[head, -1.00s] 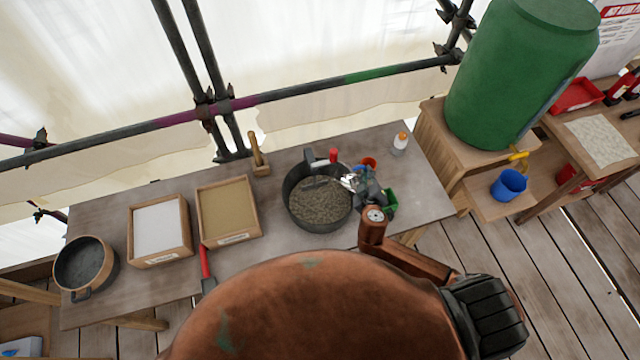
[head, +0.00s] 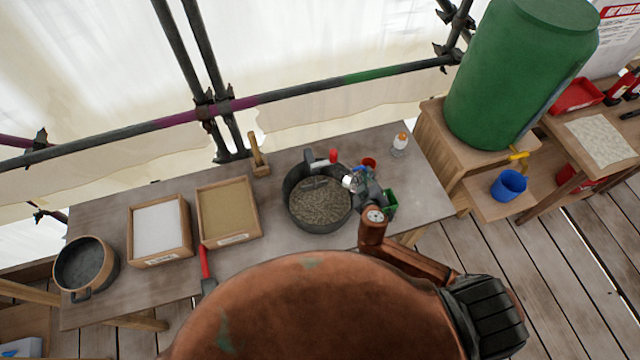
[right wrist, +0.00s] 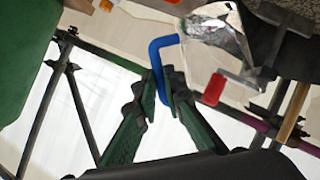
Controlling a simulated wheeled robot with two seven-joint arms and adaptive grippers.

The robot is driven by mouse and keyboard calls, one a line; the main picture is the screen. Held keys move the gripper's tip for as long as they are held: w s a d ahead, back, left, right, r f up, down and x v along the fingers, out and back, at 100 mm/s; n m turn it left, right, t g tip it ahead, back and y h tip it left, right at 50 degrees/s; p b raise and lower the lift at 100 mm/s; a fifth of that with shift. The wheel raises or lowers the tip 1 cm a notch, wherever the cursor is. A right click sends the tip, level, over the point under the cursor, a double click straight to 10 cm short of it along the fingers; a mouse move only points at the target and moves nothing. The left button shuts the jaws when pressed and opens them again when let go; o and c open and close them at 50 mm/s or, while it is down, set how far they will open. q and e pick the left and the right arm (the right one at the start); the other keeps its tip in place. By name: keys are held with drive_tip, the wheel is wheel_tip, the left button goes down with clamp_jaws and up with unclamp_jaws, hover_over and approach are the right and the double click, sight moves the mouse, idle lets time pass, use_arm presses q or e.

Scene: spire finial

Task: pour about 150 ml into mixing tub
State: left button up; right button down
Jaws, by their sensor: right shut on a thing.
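The dark mixing tub (head: 290,192) stands on the workbench with grey-brown grainy material (head: 320,203) inside. My right gripper (right wrist: 160,97) is shut on the blue handle (right wrist: 154,55) of a clear jug (right wrist: 215,30). In the head view the jug (head: 350,182) is small and partly hidden by the gripper, at the right rim of the tub. It looks tilted toward the tub. I cannot make out a water level or a stream. A red-handled tool (head: 333,156) is at the tub's back rim. My left gripper is not in view.
Trays of white (head: 158,229) and tan powder (head: 228,210), a mallet (head: 259,155) and a round pan (head: 85,265) are left of the tub. A red cup (head: 369,163) and an orange-capped bottle (head: 400,143) are right. A green barrel (head: 520,75) and blue bucket (head: 509,185) stand farther right.

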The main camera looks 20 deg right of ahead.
drive_tip(key=shift+d, duration=0.1)
idle(0.6)
drive_tip(key=s+d+f+m+t+y+b, duration=0.1)
drive_tip(key=d+f+m+y+b, duration=0.3)
drive_tip(key=d+m+b, duration=0.1)
drive_tip(key=shift+s+d+f+b, duration=0.25)
drive_tip(key=shift+d+b, duration=0.35)
drive_tip(key=shift+d, duration=0.25)
idle(1.2)
